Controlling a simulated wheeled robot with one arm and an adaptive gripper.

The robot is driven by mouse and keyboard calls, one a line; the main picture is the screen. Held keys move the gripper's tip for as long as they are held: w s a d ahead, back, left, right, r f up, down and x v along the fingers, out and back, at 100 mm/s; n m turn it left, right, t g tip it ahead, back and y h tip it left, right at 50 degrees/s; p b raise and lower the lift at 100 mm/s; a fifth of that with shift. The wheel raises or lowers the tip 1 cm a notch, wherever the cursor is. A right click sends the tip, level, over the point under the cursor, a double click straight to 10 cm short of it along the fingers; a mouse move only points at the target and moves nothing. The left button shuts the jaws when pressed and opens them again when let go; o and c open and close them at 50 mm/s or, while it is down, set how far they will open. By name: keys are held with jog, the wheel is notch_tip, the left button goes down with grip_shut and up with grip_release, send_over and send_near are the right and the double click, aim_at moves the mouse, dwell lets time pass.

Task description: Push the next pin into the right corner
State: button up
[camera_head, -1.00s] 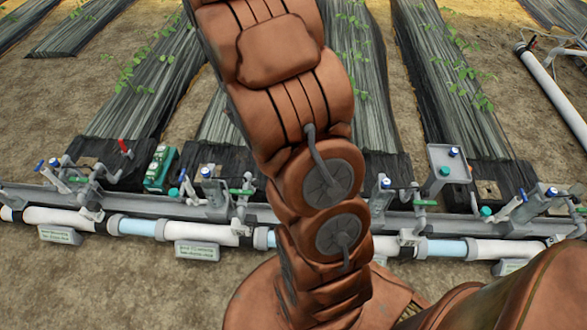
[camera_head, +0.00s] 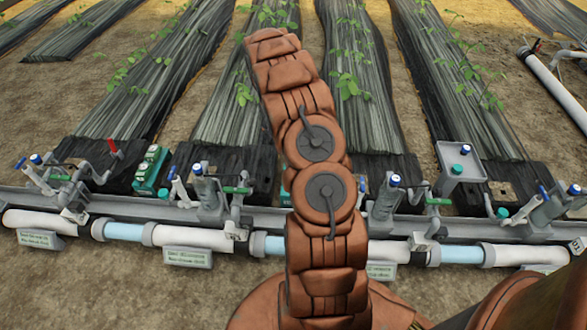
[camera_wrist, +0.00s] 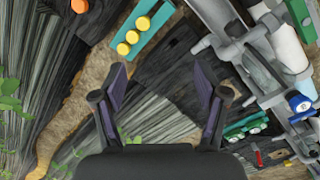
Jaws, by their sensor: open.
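My gripper (camera_wrist: 158,78) is open and empty, its two dark fingers apart above the black bed film (camera_wrist: 172,70). A teal rack (camera_wrist: 152,32) holding several yellow round heads, possibly the pins, is just beyond the fingertips in the wrist view. An orange round thing (camera_wrist: 80,5) is cut off at the top edge. In the head view my arm hides the gripper and most of the middle bed's end; a bit of teal (camera_head: 285,194) shows beside the arm. I cannot tell which corner is the right one, or see a pin in one.
A grey rail with valves (camera_head: 260,208) and a white pipe (camera_head: 193,237) run across the front. A grey stand (camera_head: 460,162) is at the right. Bare soil lies between beds.

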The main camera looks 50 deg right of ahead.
jog(key=shift+t+y, duration=0.4)
jog(key=shift+t, duration=0.2)
jog(key=d+f+b, duration=0.2)
jog(key=f, duration=0.6)
jog(key=d+f+b, duration=0.3)
jog(key=f, duration=0.5)
jog(key=d+f+b, duration=0.3)
jog(key=f, duration=0.5)
jog(key=shift+w+d+f, duration=0.1)
jog(key=shift+d, duration=0.05)
jog(key=shift+d+f+b, duration=0.15)
jog(key=shift+f+b, duration=0.2)
jog(key=shift+f, duration=0.95)
notch_tip(320, 180, down, 6)
jog(key=shift+f+b, duration=0.1)
jog(key=shift+b, duration=1)
jog(key=shift+c, duration=0.3)
jog(key=c, duration=1.1)
jog(key=shift+r+p, duration=2)
jog(key=shift+r, duration=1.2)
jog(key=shift+c, duration=0.2)
